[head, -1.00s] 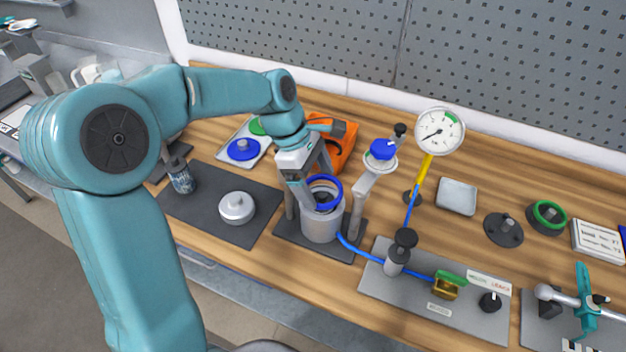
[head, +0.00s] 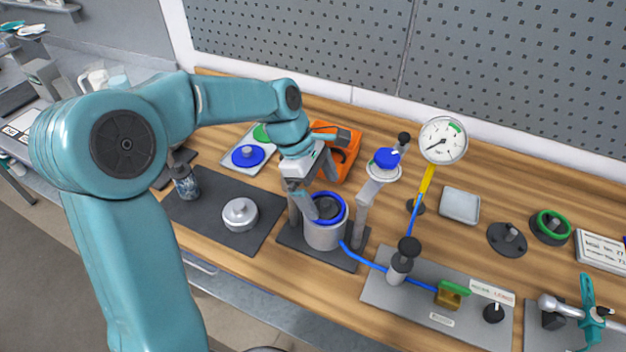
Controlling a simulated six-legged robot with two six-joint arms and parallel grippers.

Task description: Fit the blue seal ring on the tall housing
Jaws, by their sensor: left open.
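The inside of the housing looks dark. My left gripper (head: 319,187) is open just above the housing, its fingers spread, one reaching down near the ring's left side. The gripper hides part of the ring's far left edge. My right gripper is not in view.
A blue hose runs to the valve panel (head: 388,299). A dark mat (head: 190,212) with a round metal lid (head: 240,214) lies left.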

